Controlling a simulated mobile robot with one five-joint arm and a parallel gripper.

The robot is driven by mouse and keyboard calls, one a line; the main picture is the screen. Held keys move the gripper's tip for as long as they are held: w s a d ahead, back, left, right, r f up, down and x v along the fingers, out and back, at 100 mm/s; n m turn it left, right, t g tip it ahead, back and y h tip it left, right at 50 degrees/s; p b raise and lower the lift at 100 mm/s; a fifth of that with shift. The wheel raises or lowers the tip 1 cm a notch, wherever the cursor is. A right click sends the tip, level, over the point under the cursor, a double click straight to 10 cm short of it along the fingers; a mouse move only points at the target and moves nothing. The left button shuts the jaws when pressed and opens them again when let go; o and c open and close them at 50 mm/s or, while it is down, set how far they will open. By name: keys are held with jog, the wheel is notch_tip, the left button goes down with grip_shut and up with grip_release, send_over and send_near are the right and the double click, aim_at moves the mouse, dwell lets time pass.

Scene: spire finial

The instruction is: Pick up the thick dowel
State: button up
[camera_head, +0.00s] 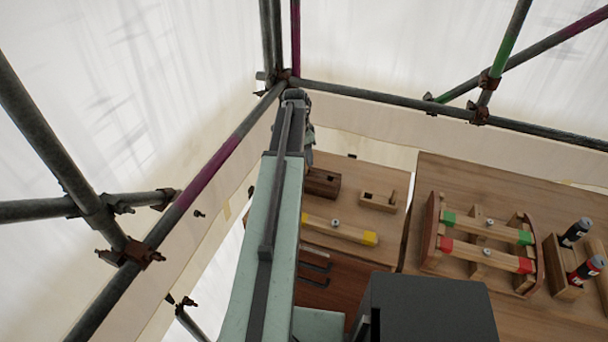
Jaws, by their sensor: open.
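I cannot pick out the thick dowel with certainty. Several wooden bars show: a bar with yellow ends (340,230) lies on the left wooden top, and a bar with green ends (487,228) and one with red ends (486,255) rest across a wooden rack (430,232). My arm reaches up the picture, left of these. My gripper (308,140) is at its far end, small and partly hidden by the arm. It is open, and I see nothing held in it. It is apart from the bars.
A wooden box (562,265) with dark cans stands at right. Scaffold tubes (400,103) and white sheeting enclose the place. A dark box (425,310) fills the lower middle.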

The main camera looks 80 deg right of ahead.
jog(key=f+b, duration=0.1)
jog(key=f, duration=0.1)
jog(key=f+b, duration=0.2)
jog(key=shift+d+f, duration=0.2)
jog(key=shift+f, duration=0.1)
jog(key=shift+r, duration=0.2)
grip_shut()
